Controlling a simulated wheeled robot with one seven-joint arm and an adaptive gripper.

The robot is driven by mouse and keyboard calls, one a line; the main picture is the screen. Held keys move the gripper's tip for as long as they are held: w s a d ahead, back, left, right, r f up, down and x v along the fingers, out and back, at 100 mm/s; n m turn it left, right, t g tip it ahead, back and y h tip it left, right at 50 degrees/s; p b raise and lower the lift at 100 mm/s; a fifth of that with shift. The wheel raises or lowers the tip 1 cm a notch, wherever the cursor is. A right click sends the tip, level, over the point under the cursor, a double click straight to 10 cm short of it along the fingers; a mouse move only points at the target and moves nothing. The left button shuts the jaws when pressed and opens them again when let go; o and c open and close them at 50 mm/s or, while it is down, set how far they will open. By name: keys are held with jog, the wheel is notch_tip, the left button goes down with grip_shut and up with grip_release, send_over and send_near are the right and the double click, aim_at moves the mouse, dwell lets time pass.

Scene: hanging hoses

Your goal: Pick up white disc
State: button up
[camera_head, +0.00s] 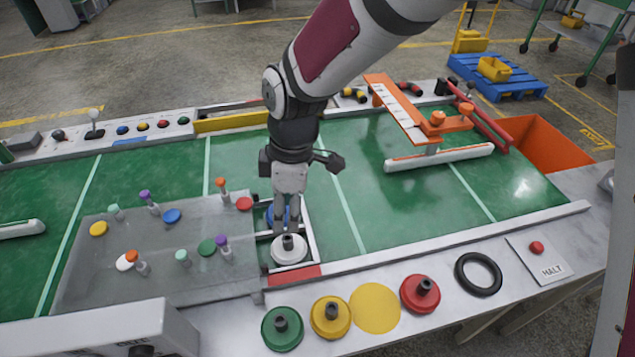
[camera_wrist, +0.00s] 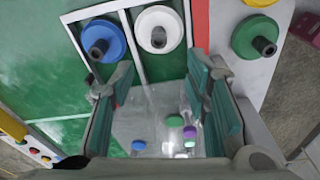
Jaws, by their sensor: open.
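A white disc (camera_head: 289,252) with a dark upright knob sits in a white-framed slot beside the grey tray. In the wrist view the white disc (camera_wrist: 146,22) lies at the top, beyond the fingertips. My gripper (camera_head: 287,226) is open and empty, pointing down just behind the disc's knob in the head view. Its teal-padded fingers (camera_wrist: 165,88) stand wide apart with nothing between the pads. A blue disc (camera_wrist: 103,42) lies in the adjoining slot and is partly hidden by my gripper in the head view. A smaller flat white disc (camera_head: 124,262) lies on the grey tray.
The grey tray (camera_head: 80,285) holds several coloured pegs and small discs. Green (camera_head: 270,335), yellow (camera_head: 322,325) and red (camera_head: 413,300) knobbed discs stand along the front ledge, with a black ring (camera_head: 478,258). An orange bracket (camera_head: 405,112) stands at the back right.

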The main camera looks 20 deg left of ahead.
aim_at(287, 238)
jog(key=f, duration=0.5)
jog(key=shift+s+a+f, duration=0.1)
jog(key=shift+a+f, duration=0.15)
jog(key=shift+a, duration=0.05)
jog(key=shift+f, duration=2.55)
grip_shut()
